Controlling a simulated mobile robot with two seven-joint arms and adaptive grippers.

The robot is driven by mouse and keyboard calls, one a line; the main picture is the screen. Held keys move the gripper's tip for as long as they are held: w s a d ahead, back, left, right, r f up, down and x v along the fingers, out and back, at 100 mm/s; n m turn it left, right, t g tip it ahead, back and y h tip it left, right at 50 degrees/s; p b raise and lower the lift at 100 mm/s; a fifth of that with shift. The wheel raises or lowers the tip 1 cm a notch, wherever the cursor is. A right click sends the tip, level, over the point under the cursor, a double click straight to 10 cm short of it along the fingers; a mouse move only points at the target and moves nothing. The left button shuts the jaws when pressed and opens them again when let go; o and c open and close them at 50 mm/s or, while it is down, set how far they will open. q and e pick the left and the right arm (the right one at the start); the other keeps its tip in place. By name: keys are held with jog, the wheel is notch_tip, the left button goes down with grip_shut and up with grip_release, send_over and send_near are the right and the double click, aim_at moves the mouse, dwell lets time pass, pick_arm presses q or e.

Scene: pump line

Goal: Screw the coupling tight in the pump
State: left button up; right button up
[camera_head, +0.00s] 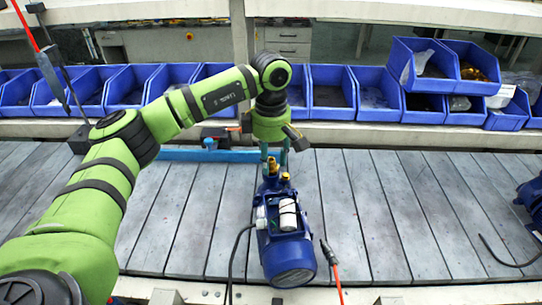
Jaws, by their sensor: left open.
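The blue pump (283,230) stands on the grey slatted line in the middle of the view, its round motor end towards me. A brass coupling (272,168) shows at its far end, below my left gripper. My left gripper (275,155) points down from above, open, with its fingers close around or just above the brass part. I cannot tell whether they touch it. My right gripper is not in view.
A row of blue bins (330,90) runs along the back, with more bins (435,65) stacked at the right. Another blue machine (533,200) sits at the right edge.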

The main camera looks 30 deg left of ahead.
pick_arm(q)
jog(key=shift+n, duration=0.3)
jog(key=n, duration=0.3)
jog(key=shift+n, duration=0.4)
jog(key=n, duration=0.3)
jog(key=shift+p, duration=0.3)
grip_shut()
